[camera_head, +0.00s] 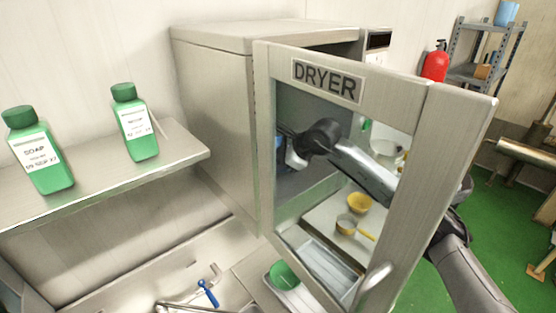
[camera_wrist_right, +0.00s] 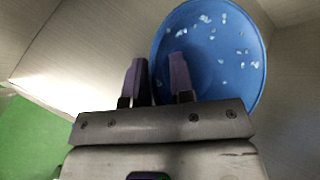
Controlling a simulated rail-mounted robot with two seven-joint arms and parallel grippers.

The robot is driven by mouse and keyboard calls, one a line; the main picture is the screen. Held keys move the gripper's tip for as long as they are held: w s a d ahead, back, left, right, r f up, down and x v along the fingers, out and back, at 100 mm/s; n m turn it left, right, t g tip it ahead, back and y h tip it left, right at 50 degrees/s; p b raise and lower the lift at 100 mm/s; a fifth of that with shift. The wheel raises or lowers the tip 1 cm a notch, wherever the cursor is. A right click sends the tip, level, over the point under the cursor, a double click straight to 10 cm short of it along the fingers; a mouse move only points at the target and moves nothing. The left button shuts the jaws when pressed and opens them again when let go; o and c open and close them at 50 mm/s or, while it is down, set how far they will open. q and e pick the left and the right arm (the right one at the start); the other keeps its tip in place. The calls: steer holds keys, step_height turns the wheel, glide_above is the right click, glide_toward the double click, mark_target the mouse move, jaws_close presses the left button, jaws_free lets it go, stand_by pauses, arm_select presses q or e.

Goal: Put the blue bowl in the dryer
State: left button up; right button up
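The dryer (camera_head: 215,95) stands against the wall with its labelled door (camera_head: 345,85) swung open towards me. Through the door's window I see my right gripper (camera_head: 290,155) at the dryer's opening and a sliver of the blue bowl (camera_head: 279,147) beside it. In the right wrist view the blue bowl (camera_wrist_right: 225,55) has pale spots inside. My right gripper (camera_wrist_right: 158,68) has its fingers apart at the bowl's edge, one outside the rim and one over the inside. I see no clear contact. My left gripper is out of view.
Two green soap bottles (camera_head: 40,155) (camera_head: 134,122) stand on the left shelf (camera_head: 185,145). A sink area with a blue-handled brush (camera_head: 208,293) and a green bowl (camera_head: 284,275) lie below. Yellow dishes (camera_head: 359,202) show through the window. My right arm passes behind the open door.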

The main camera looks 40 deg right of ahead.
steer(key=shift+o, duration=1)
steer(key=shift+s+r, duration=0.1)
steer(key=shift+s+d+r+b, duration=0.15)
steer(key=shift+s+r+b, duration=0.05)
steer(key=shift+s+b, duration=0.1)
steer(key=b+v, duration=0.3)
steer(key=v, duration=0.8)
steer(key=shift+b, duration=0.35)
steer(key=shift+r, duration=0.1)
